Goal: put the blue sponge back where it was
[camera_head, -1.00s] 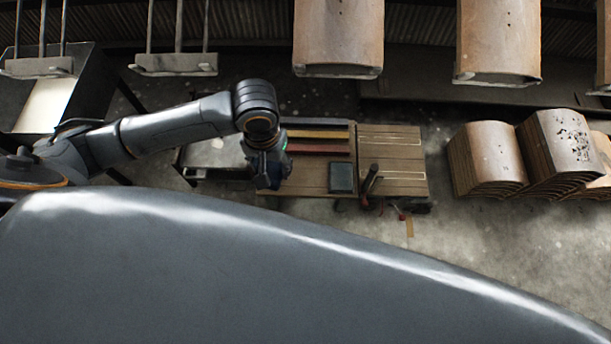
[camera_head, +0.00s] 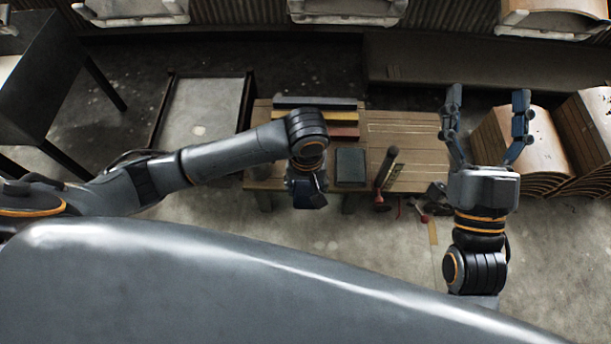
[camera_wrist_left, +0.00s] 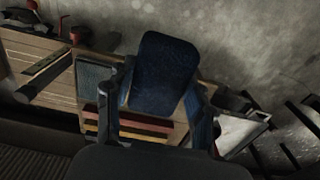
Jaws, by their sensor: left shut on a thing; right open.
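The blue sponge (camera_wrist_left: 165,72) is a dark blue rounded pad, held between the two fingers of my left gripper (camera_wrist_left: 162,105) in the left wrist view. In the head view my left gripper (camera_head: 308,196) points down at the front edge of the wooden workbench (camera_head: 408,128), in front of the coloured bars. There the sponge is hard to tell from the dark blue fingers. In the wrist view the sponge appears clear of the bench top. My right gripper (camera_head: 487,125) is open and empty, fingers upward in the picture, at the bench's right end.
On the bench lie black, yellow and red bars (camera_head: 343,133), a dark grey-green block (camera_head: 350,166) and a dark-handled tool (camera_head: 386,168). Red-handled tools (camera_head: 420,212) are at the front edge. Curved wooden panels (camera_head: 518,150) are stacked at right.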

